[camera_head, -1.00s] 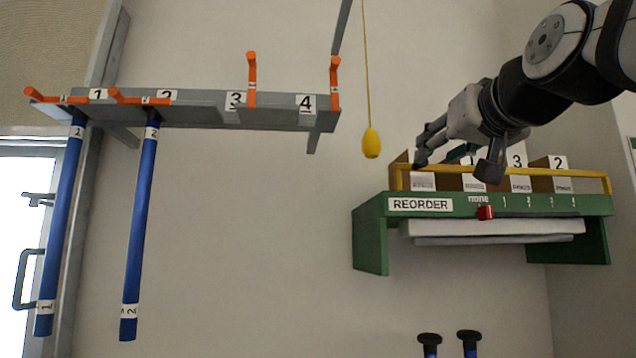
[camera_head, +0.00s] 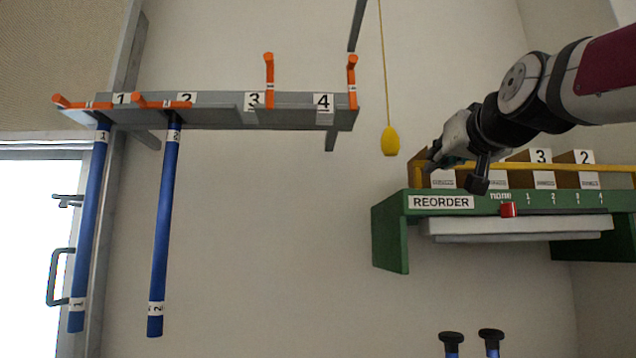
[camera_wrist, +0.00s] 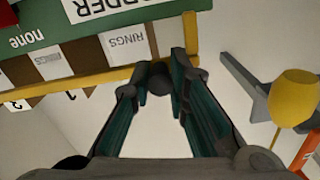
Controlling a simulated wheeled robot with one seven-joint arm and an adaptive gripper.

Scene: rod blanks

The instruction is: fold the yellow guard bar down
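The yellow guard bar (camera_head: 570,167) runs level across the front of the boxes on the green shelf, above its front edge. In the wrist view the bar (camera_wrist: 85,80) passes behind my fingertips, with its yellow end post (camera_wrist: 190,32) just beyond. My gripper (camera_head: 432,165) is at the bar's left end in the head view. In the wrist view my gripper's fingers (camera_wrist: 163,75) lie close together, a narrow gap between them. A dark rounded piece shows in that gap; I cannot tell what it is or whether the fingers press on it. The arm hides part of the bar.
The green REORDER shelf (camera_head: 390,235) carries several labelled boxes and a red slider (camera_head: 507,209). A yellow pull bulb (camera_head: 390,141) hangs left of it. A grey rack (camera_head: 230,117) holds two blue rods.

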